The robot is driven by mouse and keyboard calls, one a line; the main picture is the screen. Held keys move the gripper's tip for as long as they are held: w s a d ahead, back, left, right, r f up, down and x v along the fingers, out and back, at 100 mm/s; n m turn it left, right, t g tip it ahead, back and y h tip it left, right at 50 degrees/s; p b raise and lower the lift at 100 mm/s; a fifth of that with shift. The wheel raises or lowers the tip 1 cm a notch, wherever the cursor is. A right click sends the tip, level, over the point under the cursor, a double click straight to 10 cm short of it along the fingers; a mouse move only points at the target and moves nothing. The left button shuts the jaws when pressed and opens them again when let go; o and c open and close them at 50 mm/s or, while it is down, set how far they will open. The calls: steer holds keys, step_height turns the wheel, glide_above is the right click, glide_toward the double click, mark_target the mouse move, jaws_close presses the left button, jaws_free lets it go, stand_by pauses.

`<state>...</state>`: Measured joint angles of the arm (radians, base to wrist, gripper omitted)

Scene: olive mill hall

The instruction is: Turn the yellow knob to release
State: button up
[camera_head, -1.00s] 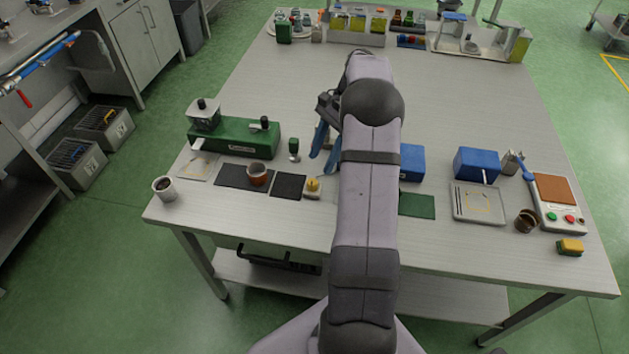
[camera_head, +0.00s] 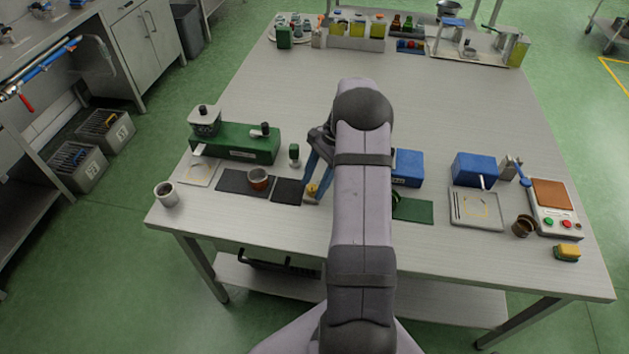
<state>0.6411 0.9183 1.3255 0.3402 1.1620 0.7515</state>
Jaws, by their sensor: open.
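The yellow knob (camera_head: 311,190) is a small yellow piece on a pale base on the worktable, just right of the dark mat. My gripper (camera_head: 316,178) has blue fingers and reaches down from behind my arm to the knob. The fingers are open, with the tips close above or beside the knob. I cannot tell whether they touch it. The fingers partly cover the knob, and my arm hides the table to its right.
A green machine (camera_head: 235,146) stands at the left, with a brown cup (camera_head: 259,179) on a dark mat before it. Blue boxes (camera_head: 475,168) are at the right.

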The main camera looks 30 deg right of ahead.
steer(key=c, duration=1)
steer(key=shift+n, duration=0.3)
steer(key=n+g, duration=0.1)
steer(key=n, duration=0.2)
steer(key=shift+w+n+g+p, duration=0.15)
steer(key=shift+n+g+p, duration=0.15)
steer(key=shift+p, duration=0.05)
steer(key=n+g, duration=0.1)
steer(key=n, duration=0.1)
steer(key=n+h, duration=0.1)
steer(key=n, duration=0.2)
steer(key=shift+w+a+n+g+h, duration=0.2)
steer(key=shift+n+g+h, duration=0.1)
steer(key=shift+g, duration=0.1)
steer(key=n+h, duration=0.1)
steer(key=n, duration=0.3)
steer(key=shift+a+g, duration=0.1)
steer(key=shift+g, duration=0.3)
steer(key=shift+w+a+n+h, duration=0.1)
steer(key=shift+n+h, duration=0.8)
steer(key=shift+n, duration=1.2)
